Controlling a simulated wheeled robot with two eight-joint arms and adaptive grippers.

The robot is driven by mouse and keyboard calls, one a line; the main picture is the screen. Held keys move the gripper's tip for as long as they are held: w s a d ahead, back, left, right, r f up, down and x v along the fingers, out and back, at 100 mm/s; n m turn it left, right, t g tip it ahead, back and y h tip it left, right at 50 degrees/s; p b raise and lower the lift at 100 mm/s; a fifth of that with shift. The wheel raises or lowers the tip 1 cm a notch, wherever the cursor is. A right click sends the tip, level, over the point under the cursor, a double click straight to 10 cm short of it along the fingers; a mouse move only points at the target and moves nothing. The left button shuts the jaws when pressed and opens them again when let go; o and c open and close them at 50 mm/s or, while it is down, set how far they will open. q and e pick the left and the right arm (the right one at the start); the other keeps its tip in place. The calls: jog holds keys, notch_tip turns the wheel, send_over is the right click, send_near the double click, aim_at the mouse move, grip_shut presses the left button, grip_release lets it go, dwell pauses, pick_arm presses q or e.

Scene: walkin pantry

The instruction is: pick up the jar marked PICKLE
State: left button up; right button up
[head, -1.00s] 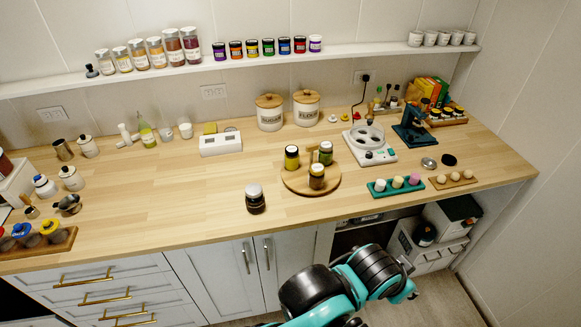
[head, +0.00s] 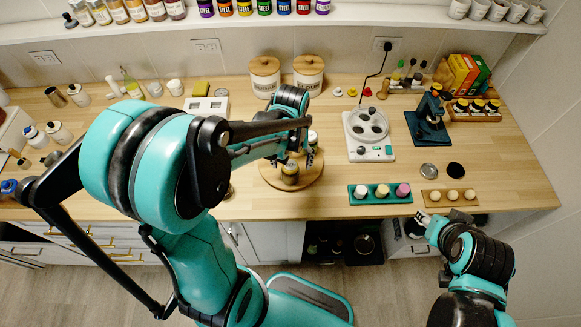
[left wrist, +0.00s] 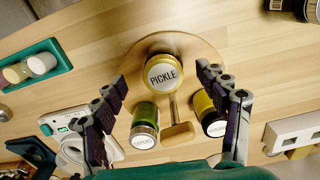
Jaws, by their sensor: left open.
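The PICKLE jar (left wrist: 165,72) has a gold rim and a white lid label. It stands at the front of the round wooden board (left wrist: 205,52), and it also shows in the head view (head: 290,173). My left gripper (left wrist: 161,77) is open above the board, its fingers on either side of the jar in the wrist picture, apart from it and empty. A green CAPERS jar (left wrist: 145,117) and a yellow MUSTARD jar (left wrist: 209,112) stand behind on the same board, beside its handle. My right gripper (head: 428,221) is low at the right, near the counter's front edge; its jaws are unclear.
A teal tray (head: 358,201) of several cups and a wooden egg holder (head: 430,203) lie right of the board. A dark jar (left wrist: 290,9) stands apart. Canisters (head: 264,80) stand behind the board.

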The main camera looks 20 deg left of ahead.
pick_arm(q)
jog(key=f, duration=0.2)
jog(key=f+b, duration=0.1)
jog(key=f, duration=0.2)
jog(key=f+b, duration=0.1)
jog(key=f, duration=0.1)
jog(key=shift+w+a+f, duration=0.15)
jog(key=shift+a+f, duration=0.05)
jog(key=shift+a, duration=0.05)
jog(key=shift+c, duration=0.6)
jog(key=c, duration=1.4)
